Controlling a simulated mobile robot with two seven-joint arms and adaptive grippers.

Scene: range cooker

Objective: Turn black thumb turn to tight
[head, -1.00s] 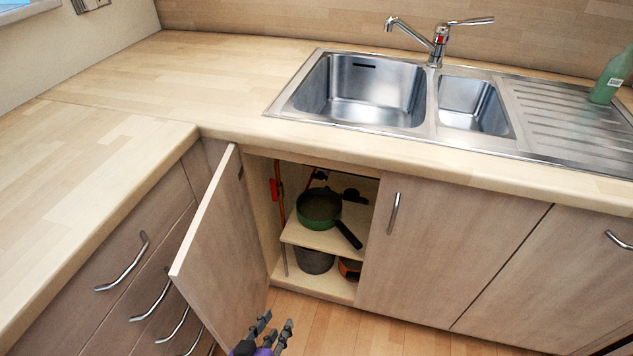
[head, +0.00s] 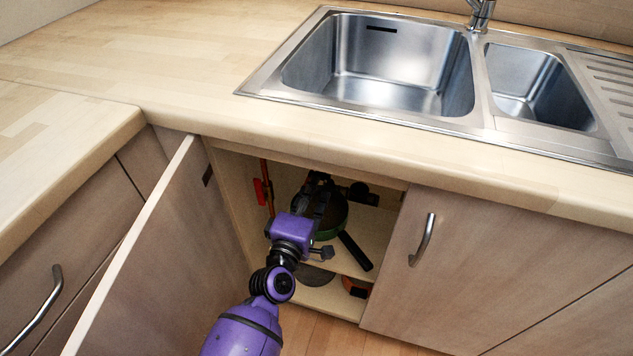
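My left arm reaches into the open sink cupboard. The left gripper (head: 319,190) is dark and sits deep inside, above and in front of the pan on the shelf. Its fingers point to the back of the cupboard, and I cannot tell whether they are apart or touch anything. A black fitting (head: 361,195) shows at the back, right of the gripper. It is too small and dark to tell whether it is the thumb turn. Another dark fitting, seen earlier at the back, is now hidden behind the gripper. My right gripper is not in view.
The open cupboard door (head: 135,265) stands left of my arm. A green pan (head: 333,222) with a black handle sits on the shelf, partly hidden. A red lever (head: 261,191) is on a copper pipe at left. The worktop (head: 180,60) and sink (head: 375,75) lie above.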

